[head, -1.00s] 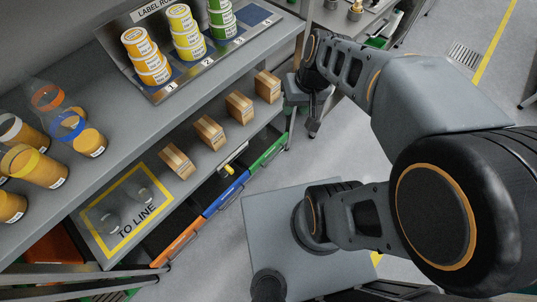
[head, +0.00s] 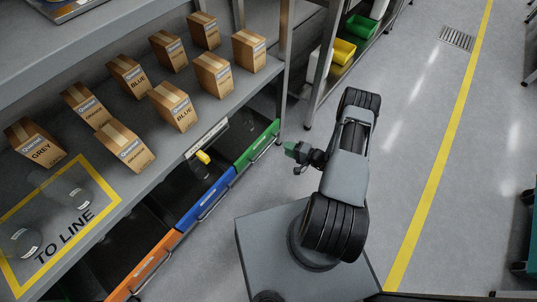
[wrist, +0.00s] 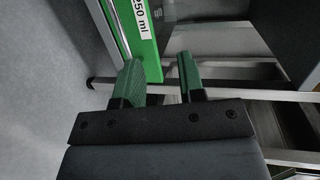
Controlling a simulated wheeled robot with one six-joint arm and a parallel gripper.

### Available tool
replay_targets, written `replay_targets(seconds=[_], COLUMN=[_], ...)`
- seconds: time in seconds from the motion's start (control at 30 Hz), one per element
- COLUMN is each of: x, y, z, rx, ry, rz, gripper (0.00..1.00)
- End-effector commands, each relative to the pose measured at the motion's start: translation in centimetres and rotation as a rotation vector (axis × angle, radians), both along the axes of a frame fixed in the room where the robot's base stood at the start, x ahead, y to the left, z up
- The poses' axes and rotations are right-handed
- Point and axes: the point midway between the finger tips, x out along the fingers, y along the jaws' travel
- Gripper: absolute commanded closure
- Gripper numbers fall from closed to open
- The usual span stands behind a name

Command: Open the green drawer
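The green drawer (head: 257,145) is at the right end of a row of drawers under the workbench in the head view.
The blue drawer (head: 206,198) and orange drawer (head: 145,264) sit left of the green one. Several cardboard boxes (head: 213,73) stand on the shelf. Open floor (head: 415,110) lies to the right.

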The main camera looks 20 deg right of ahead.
Motion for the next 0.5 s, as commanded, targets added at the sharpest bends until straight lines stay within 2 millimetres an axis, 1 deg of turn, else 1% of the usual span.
replay_targets(seconds=[0.03, 0.1, 0.13, 0.2, 0.33, 0.5], x=[-0.5, -1.0, -1.1, -1.3, -0.8, 1.4], y=[-0.3, -0.7, -0.8, -0.9, -0.5, 1.2], z=[-2.7, -4.5, -5.1, -6.1, -7.2, -7.8], rx=[0.001, -0.003, -0.005, -0.011, -0.016, -0.018], ry=[-0.002, -0.010, -0.012, -0.017, -0.020, -0.021], rz=[-0.041, -0.086, -0.102, -0.126, -0.145, -0.141], gripper=[0.64, 0.64, 0.64, 0.64, 0.64, 0.64])
